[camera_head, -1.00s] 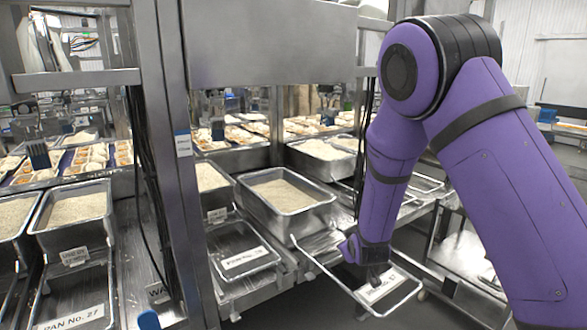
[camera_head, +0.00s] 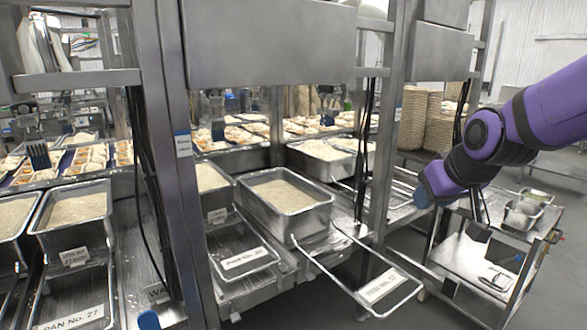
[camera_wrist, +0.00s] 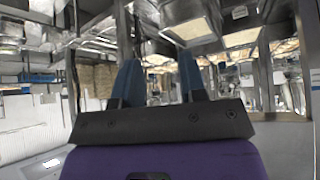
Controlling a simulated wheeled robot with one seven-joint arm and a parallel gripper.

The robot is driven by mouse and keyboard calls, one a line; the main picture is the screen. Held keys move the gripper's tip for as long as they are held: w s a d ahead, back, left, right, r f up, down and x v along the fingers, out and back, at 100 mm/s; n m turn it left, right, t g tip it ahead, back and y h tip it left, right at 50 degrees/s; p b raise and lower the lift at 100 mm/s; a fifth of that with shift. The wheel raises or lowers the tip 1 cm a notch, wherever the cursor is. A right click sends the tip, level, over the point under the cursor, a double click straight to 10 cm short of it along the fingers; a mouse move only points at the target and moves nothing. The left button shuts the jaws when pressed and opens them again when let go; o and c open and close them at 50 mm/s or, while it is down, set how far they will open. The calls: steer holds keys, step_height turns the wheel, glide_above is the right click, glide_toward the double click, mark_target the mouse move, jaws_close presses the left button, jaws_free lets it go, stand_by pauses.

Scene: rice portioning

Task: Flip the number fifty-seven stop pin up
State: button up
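I cannot make out the number fifty-seven stop pin in either view. A wire frame with a white label (camera_head: 380,285) sticks out low from the front of the steel rack, and the writing on it is too small to read. My gripper (camera_head: 425,195) is to the upper right of this frame, clear of it, in front of the rack's right side. In the wrist view my gripper's two blue fingers (camera_wrist: 160,78) stand apart with nothing between them.
A steel pan of rice (camera_head: 287,205) sits on the rack left of the labelled frame. Another labelled frame (camera_head: 243,262) is below it. A steel upright (camera_head: 384,150) stands left of my gripper. A cart (camera_head: 470,265) with small metal pans stands at the right.

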steer(key=s+d+r+m+g, duration=0.1)
steer(key=s+d+r, duration=0.1)
steer(key=s, duration=0.8)
steer(key=s+d+r+m+g+h, duration=0.1)
steer(key=s+d+r, duration=0.1)
steer(key=s, duration=0.8)
steer(key=shift+s+d+r, duration=0.15)
steer(key=shift+r, duration=0.2)
